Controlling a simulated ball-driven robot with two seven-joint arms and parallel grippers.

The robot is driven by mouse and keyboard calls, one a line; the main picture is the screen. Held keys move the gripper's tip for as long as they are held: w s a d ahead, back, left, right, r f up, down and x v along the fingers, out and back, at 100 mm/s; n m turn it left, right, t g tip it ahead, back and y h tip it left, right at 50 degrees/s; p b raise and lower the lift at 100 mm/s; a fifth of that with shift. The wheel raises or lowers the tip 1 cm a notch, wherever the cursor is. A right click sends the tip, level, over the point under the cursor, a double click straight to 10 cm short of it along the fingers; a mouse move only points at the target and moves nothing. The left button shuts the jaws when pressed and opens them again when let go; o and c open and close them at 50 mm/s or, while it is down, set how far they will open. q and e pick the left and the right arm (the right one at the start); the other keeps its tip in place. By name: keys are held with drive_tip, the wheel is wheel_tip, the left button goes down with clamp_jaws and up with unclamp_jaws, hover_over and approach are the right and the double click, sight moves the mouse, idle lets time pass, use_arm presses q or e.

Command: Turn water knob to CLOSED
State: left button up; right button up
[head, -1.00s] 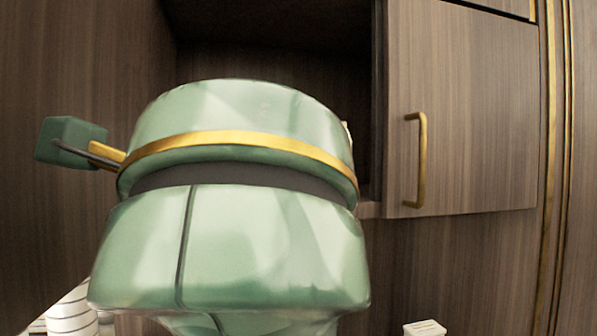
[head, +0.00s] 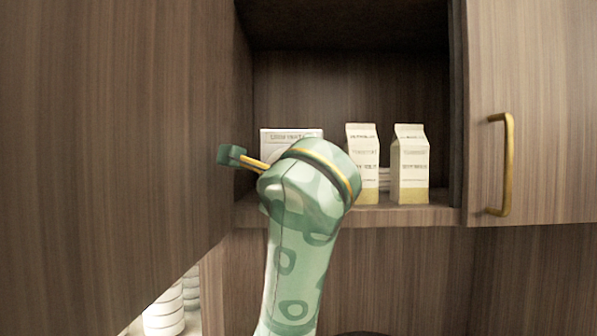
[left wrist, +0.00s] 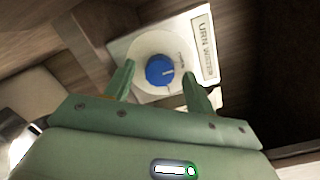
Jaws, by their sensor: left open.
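A white box labelled URN WATER (left wrist: 206,48) carries a round white dial with a blue knob (left wrist: 160,70) in the left wrist view. A short pale mark on the knob points toward the picture's right; the small dial lettering is unreadable. My left gripper (left wrist: 159,69) is open, its fingers to either side of the knob in the picture. I cannot tell whether they touch it. In the head view, the top of a white box (head: 291,133) shows on the shelf behind my left arm, which hides the knob and gripper fingers. My right gripper is not in view.
Two cream cartons (head: 362,165) (head: 410,166) stand on the cupboard shelf (head: 400,213) right of my arm. A wooden door with a brass handle (head: 507,165) is at right. A large wooden panel (head: 110,130) fills the left. White stacked items (head: 164,314) show at lower left.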

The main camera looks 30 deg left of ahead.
use_arm(q)
drive_tip(key=shift+w+a, duration=0.15)
drive_tip(key=shift+w, duration=0.05)
drive_tip(key=c, duration=1)
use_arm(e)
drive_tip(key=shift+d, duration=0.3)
use_arm(q)
drive_tip(key=shift+m, duration=0.4)
drive_tip(key=shift+s+m+t+h+p, duration=0.15)
drive_tip(key=shift+m+t+p, duration=0.3)
drive_tip(key=shift+m+p, duration=2.65)
drive_tip(key=shift+m+t+h+p, duration=0.15)
drive_tip(key=shift+m+t, duration=0.3)
drive_tip(key=shift+m, duration=5.55)
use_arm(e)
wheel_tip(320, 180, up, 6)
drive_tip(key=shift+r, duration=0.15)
use_arm(q)
drive_tip(key=shift+o, duration=0.2)
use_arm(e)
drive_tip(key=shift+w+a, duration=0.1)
